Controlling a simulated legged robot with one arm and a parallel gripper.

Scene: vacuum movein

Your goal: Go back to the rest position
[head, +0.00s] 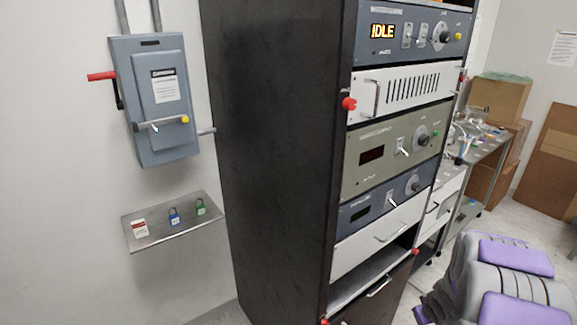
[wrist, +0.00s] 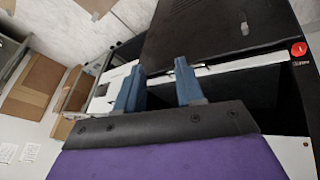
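My gripper (wrist: 160,86) shows in the wrist view as two blue fingers, spread apart with nothing between them. Beyond them is the front of the equipment rack, seen tilted, with a dark open slot (wrist: 245,90) and a red knob (wrist: 298,49). My purple and grey parts show at the lower right; the fingertips cannot be made out there.
A grey switch box (head: 160,100) with a red lever (head: 102,76) hangs on the left wall. Below it, a metal shelf (head: 155,240) holds a red tag (head: 139,229), a blue padlock (head: 174,216) and a green padlock (head: 200,207). Cardboard boxes (head: 499,97) stand at the back right.

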